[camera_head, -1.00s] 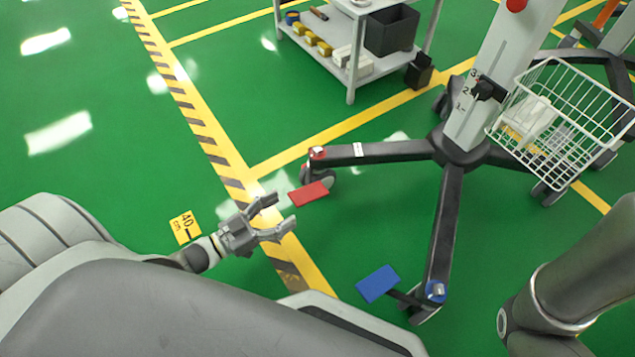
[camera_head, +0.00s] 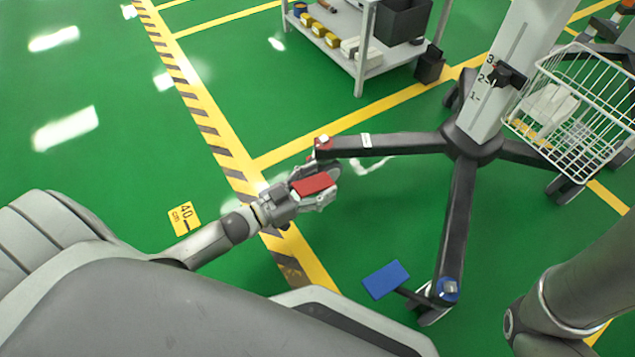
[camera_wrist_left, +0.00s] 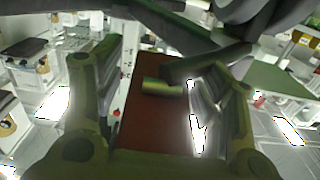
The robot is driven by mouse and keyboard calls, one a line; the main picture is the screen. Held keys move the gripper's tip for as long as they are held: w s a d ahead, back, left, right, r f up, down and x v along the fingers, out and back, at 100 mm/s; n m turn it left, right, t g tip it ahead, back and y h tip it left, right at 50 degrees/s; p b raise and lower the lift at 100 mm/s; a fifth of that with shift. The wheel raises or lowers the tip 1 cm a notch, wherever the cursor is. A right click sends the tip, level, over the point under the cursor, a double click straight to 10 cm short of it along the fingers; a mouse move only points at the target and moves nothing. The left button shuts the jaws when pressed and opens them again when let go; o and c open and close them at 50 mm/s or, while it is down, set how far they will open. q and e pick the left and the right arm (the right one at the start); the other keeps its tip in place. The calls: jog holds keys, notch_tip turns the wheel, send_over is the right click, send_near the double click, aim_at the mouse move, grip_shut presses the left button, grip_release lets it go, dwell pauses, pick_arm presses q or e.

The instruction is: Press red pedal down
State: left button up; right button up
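The red pedal (camera_head: 313,184) is a flat red plate near the end of the stand's left leg, by a caster. My left gripper (camera_head: 319,182) is at the pedal, its fingers showing on two sides of the plate. The plate covers part of the gripper in the head view, so the gripper seems to be below it. In the left wrist view the dark red plate (camera_wrist_left: 152,128) lies between the two spread fingers. Whether they touch it is not clear. My right gripper is out of view; only part of that arm shows at lower right.
A blue pedal (camera_head: 386,279) sits by the front leg of the stand (camera_head: 460,220). A wire basket (camera_head: 575,100) hangs on the stand at right. A grey trolley (camera_head: 372,62) stands behind.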

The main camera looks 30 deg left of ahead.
pick_arm(q)
jog(key=c, duration=0.9)
jog(key=shift+f+t+b, duration=0.15)
jog(key=shift+t+b, duration=0.15)
jog(key=shift+b, duration=0.3)
jog(key=t+h+b, duration=0.1)
jog(key=t+b, duration=0.1)
jog(key=b, duration=0.1)
jog(key=shift+h, duration=0.3)
jog(key=shift+t+h+b, duration=0.3)
jog(key=shift+t+b, duration=0.3)
jog(key=shift+b, duration=0.2)
jog(key=shift+r+t+b, duration=0.35)
jog(key=shift+t, duration=0.05)
jog(key=shift+h, duration=0.3)
jog(key=shift+r, duration=0.1)
jog(key=o, duration=1)
